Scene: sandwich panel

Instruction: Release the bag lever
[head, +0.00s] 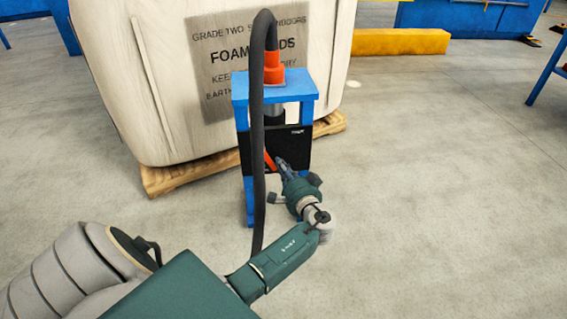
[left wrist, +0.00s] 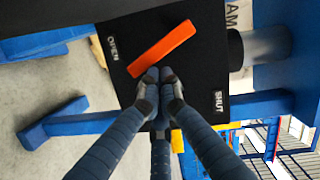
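The orange lever (left wrist: 162,48) lies slantwise across a black panel (left wrist: 200,75) in the left wrist view. "OPEN" is printed near the panel's left edge and "SHUT" near its right edge. In the head view the lever (head: 270,161) shows as a small orange strip on the black panel (head: 292,146) of a blue stand. My left gripper (head: 281,163) is in front of the panel, beside the lever. In the wrist view the fingertips (left wrist: 158,77) are together just below the lever, with nothing visible between them. Whether they touch it is unclear. My right gripper is not in view.
The blue stand (head: 273,88) carries an orange collar (head: 273,68) and a dark hose (head: 257,150). A large white bag (head: 165,80) on a wooden pallet (head: 185,174) stands behind. A yellow block (head: 400,41) lies at the back.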

